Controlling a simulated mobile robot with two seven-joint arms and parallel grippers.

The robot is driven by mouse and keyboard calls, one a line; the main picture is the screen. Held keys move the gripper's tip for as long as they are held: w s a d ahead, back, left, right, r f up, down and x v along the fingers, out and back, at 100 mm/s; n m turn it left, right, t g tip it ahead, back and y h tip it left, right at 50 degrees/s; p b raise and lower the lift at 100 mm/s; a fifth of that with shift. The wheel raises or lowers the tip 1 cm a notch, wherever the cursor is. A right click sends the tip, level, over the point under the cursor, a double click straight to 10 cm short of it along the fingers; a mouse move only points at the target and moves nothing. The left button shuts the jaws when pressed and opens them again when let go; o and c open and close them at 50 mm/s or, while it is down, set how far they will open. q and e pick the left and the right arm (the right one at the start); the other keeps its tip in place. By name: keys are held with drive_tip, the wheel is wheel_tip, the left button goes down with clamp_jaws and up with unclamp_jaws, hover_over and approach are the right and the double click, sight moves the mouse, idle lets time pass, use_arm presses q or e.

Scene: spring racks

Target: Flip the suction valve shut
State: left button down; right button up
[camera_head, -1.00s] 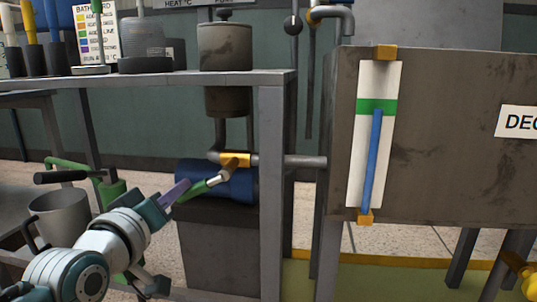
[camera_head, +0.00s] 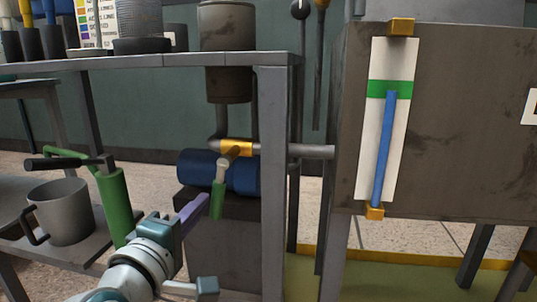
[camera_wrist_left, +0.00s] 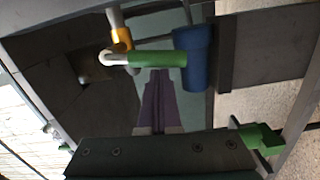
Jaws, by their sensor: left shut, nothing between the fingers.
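The suction valve is a brass-yellow body (camera_head: 236,147) on a grey horizontal pipe. Its lever has a pale metal stem and a green grip (camera_head: 218,200), slanting steeply down in the head view. My left gripper (camera_head: 206,198) has its purple fingers shut and empty, with the tips at the left side of the green grip. In the left wrist view, the grip (camera_wrist_left: 158,59) lies across just beyond the shut fingertips (camera_wrist_left: 160,72). They look touching or very close; I cannot tell which. My right gripper is not in view.
A blue cylinder (camera_head: 240,175) lies behind the lever. A bench post (camera_head: 273,190) stands close to the right. A grey pot (camera_head: 63,212) and a green upright body (camera_head: 117,205) are at the left. A tank (camera_head: 470,120) with a blue-striped gauge is at the right.

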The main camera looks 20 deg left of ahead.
use_arm(q)
drive_tip(key=shift+w+d+f+n, duration=0.2)
drive_tip(key=shift+d+n, duration=0.3)
drive_tip(key=shift+n, duration=0.3)
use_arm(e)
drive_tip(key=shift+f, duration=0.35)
